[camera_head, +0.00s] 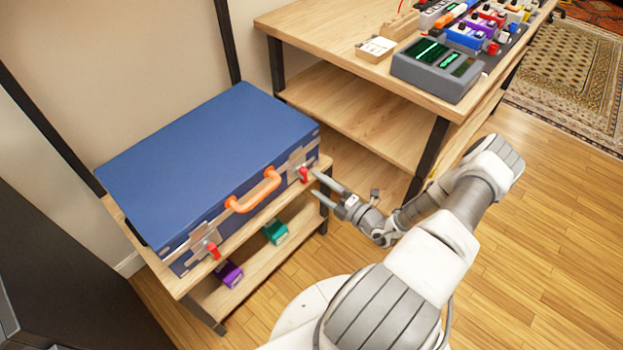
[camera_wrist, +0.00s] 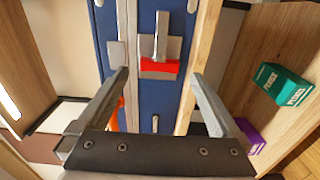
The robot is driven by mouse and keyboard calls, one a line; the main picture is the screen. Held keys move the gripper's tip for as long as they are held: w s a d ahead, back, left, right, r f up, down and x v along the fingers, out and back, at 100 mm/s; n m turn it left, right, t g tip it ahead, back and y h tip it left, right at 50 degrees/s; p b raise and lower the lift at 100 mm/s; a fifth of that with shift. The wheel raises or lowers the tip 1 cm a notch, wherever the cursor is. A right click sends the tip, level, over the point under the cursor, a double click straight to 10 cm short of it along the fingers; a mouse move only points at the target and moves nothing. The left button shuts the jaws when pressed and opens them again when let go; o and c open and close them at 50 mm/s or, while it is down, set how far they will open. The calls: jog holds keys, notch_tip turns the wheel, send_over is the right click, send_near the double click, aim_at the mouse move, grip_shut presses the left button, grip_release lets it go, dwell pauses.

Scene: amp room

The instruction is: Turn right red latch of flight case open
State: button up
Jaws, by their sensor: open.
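The blue flight case (camera_head: 207,160) lies on a wooden shelf unit, with an orange handle (camera_head: 254,191) on its front. Its right red latch (camera_head: 304,174) is at the right end of the front face. A left red latch (camera_head: 214,251) is at the other end. My gripper (camera_head: 316,184) is open and empty just right of the right latch. In the wrist view the right latch (camera_wrist: 160,66) shows as a red tab on a metal plate, ahead of and between my two fingers (camera_wrist: 158,80). I see no contact between fingers and latch.
The wooden shelf (camera_head: 179,286) juts out in front of the case, and its edge runs close beside one finger in the wrist view. Green (camera_head: 275,231) and purple (camera_head: 229,273) boxes sit on the lower shelf. A wooden table (camera_head: 330,30) with electronic devices stands behind right.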

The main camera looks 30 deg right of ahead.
jog(key=p+v, duration=0.1)
jog(key=v, duration=1.2)
jog(key=shift+s+p, duration=0.25)
jog(key=shift+p, duration=0.05)
jog(key=shift+r, duration=0.15)
